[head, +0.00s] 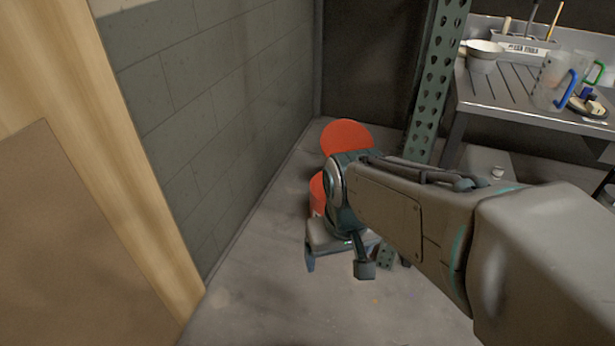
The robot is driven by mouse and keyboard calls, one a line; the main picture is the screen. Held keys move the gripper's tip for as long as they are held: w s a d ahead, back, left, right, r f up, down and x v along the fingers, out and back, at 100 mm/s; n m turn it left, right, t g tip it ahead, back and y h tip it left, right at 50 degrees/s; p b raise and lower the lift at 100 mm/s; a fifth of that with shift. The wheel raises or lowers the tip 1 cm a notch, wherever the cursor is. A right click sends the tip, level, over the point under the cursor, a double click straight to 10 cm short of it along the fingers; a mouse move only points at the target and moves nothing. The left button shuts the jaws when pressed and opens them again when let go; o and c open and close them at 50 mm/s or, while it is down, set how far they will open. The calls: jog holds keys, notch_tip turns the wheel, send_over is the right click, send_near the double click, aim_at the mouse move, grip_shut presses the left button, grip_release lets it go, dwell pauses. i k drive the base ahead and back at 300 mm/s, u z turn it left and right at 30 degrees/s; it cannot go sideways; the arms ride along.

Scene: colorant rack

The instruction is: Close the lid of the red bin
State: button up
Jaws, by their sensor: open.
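The red bin (317,197) stands on the floor by the grey block wall, mostly hidden behind my arm and gripper. Its round red lid (347,134) is open, tilted up above and behind the bin body. My gripper (337,265) is open, with its two fingers spread and pointing down. In the picture it lies just below the visible part of the bin, in front of it. I see nothing between the fingers. Whether the gripper touches the bin cannot be told.
A green perforated post (436,85) stands right of the bin. A wooden door frame (125,170) is at left. The floor (265,295) in front is clear.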

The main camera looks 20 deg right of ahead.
aim_at(340, 136)
jog(key=z, duration=0.05)
jog(key=i, duration=1.95)
jog(key=z, duration=0.2)
